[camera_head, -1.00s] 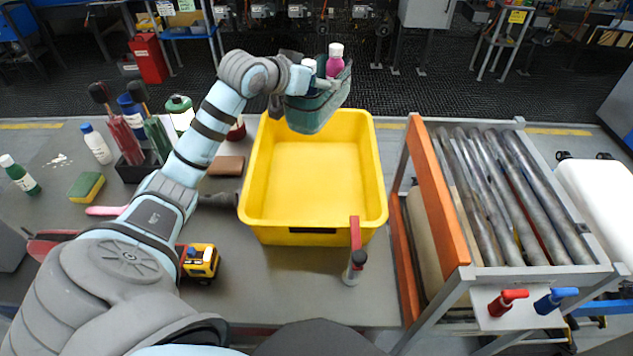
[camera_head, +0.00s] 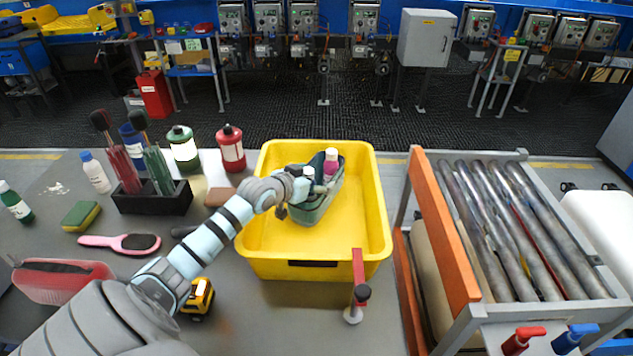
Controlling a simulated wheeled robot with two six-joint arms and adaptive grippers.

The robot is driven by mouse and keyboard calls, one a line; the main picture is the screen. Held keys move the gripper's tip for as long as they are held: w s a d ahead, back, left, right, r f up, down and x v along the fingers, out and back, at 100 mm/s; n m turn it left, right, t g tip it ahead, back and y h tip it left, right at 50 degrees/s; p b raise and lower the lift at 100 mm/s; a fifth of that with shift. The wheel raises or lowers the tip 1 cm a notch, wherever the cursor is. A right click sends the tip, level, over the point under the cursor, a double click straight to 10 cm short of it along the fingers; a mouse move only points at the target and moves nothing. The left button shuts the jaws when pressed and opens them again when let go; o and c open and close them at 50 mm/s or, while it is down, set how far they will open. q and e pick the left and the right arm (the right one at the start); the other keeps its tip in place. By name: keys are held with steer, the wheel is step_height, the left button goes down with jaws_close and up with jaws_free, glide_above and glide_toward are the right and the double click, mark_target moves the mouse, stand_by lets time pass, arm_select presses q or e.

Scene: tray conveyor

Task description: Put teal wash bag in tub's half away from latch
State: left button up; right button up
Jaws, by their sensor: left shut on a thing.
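The teal wash bag (camera_head: 316,212) is open-topped, with a pink bottle (camera_head: 331,162) with a white cap standing in it. My left gripper (camera_head: 302,187) is shut on the bag at its left side. The bag is within the yellow tub's (camera_head: 260,225) outline, toward its far half; I cannot tell whether it touches the tub floor. A red-handled latch (camera_head: 358,268) stands at the tub's near right edge, apart from the bag. The arm hides part of the tub's left wall. My right gripper is not in view.
A roller conveyor with an orange side rail (camera_head: 445,235) stands right of the tub. Left on the table are a red bottle (camera_head: 230,150), a green bottle (camera_head: 183,150), a black caddy (camera_head: 150,200), a pink brush (camera_head: 120,242) and a toy truck (camera_head: 198,298). The tub's near half is clear.

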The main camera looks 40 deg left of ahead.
arm_select(q)
steer(key=o, duration=1.7)
steer(key=shift+s+r, duration=0.1)
steer(key=p+v, duration=0.6)
steer(key=v, duration=0.5)
steer(key=shift+s+d+r, duration=0.1)
steer(key=shift+s+r, duration=0.05)
steer(key=shift+s, duration=0.15)
